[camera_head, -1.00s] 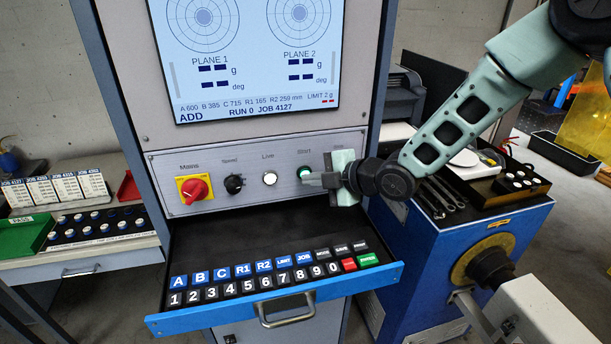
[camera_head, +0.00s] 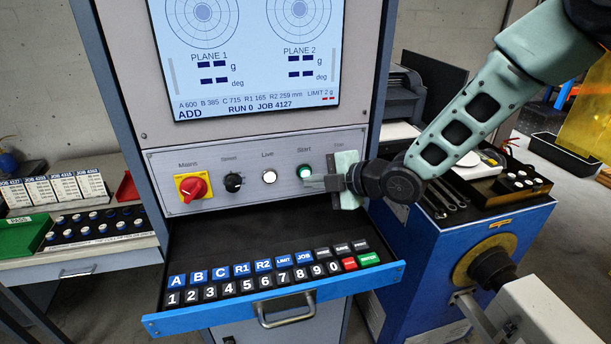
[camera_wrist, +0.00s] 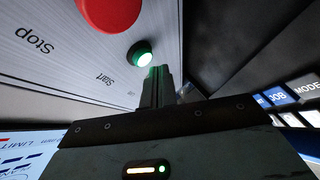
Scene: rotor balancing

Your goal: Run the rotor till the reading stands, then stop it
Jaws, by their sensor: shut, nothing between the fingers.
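The green Start button (camera_head: 304,171) on the panel glows white at its centre, and it is also bright in the wrist view (camera_wrist: 140,53). My gripper (camera_head: 312,183) is shut and empty, its tips just beside and below this button; I cannot tell whether they touch it. The wrist view shows the shut fingers (camera_wrist: 156,86) close to the button. The red Stop button (camera_wrist: 110,10) shows in the wrist view; my gripper hides it in the head view. The screen (camera_head: 250,70) shows dashes for g and deg on both planes, with "RUN 0 JOB 4127".
Below, the open keyboard drawer (camera_head: 220,312) juts out. A blue machine (camera_head: 430,260) with a shaft stands at the right.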

